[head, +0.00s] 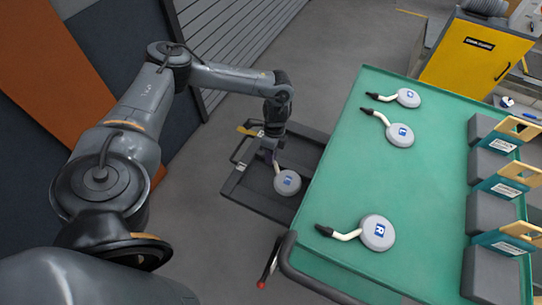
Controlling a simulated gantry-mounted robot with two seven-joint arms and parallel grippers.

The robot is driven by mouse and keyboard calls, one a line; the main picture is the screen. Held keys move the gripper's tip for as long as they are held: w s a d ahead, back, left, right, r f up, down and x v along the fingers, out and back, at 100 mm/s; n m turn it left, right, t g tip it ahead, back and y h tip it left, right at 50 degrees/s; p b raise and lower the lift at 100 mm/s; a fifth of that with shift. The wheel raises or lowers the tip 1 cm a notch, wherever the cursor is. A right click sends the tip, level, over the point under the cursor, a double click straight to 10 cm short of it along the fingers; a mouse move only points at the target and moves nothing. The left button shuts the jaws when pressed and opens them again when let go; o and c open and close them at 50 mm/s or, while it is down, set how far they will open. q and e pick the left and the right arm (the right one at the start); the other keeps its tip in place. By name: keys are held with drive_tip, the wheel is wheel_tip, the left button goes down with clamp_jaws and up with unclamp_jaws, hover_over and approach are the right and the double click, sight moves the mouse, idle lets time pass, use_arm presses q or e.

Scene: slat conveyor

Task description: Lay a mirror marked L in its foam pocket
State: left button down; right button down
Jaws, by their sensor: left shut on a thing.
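My left gripper (269,156) is shut on a round grey mirror (287,182) near the picture's middle. The mirror hangs over a dark tray (238,184) left of the green table; I cannot tell whether it touches the tray. Its blue label is too small to read, and the gripper covers its stem end. On the table lie a mirror marked R (378,233), a mirror whose mark looks like L (401,135), and another mirror (408,97) with an unclear mark. Each has a pale bent stem with a black end. No foam pocket can be clearly made out. My right gripper is out of view.
The green table (400,185) has a raised rim and free room in its middle. Grey blocks with teal and yellow holders (498,187) line its right side. A dark handle rail (290,268) stands at its near left corner. A yellow cabinet (480,58) stands behind.

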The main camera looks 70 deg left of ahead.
sight(270, 172)
use_arm(q)
drive_tip(key=b+x, duration=0.3)
drive_tip(key=shift+w+a+f, duration=0.2)
drive_tip(key=shift+w+f, duration=0.05)
drive_tip(key=shift+w, duration=0.05)
drive_tip(key=shift+f, duration=0.25)
drive_tip(key=shift+a+x, duration=0.2)
drive_tip(key=shift+x, duration=1)
drive_tip(key=shift+w, duration=0.15)
drive_tip(key=c, duration=1.3)
unclamp_jaws()
drive_tip(key=shift+o, duration=1.3)
drive_tip(key=shift+f, duration=0.1)
